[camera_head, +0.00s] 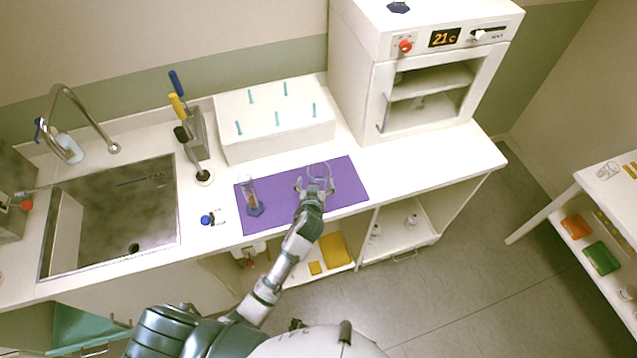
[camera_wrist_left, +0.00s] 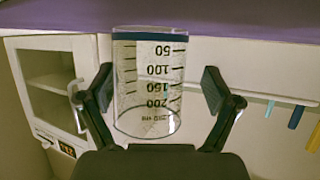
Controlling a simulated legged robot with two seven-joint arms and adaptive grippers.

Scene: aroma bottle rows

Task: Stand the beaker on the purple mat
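The clear beaker (camera_head: 320,170) is upright on the right half of the purple mat (camera_head: 349,186). In the left wrist view, which is upside down, the beaker (camera_wrist_left: 149,85) shows dark volume marks, and its blue-banded base is against the purple mat (camera_wrist_left: 230,20). My left gripper (camera_head: 315,186) is at the near side of the beaker. In the wrist view my left gripper (camera_wrist_left: 158,88) has one finger on each side of the beaker; a clear gap shows at the right finger and a narrow one at the left. My right gripper is not in view.
A measuring cylinder with a blue base (camera_head: 254,208) stands on the mat's left part. A white box with teal pegs (camera_head: 276,135) is behind the mat, and a white oven (camera_head: 430,80) is at the back right. The sink (camera_head: 110,215) is left. Right of the mat the counter is clear.

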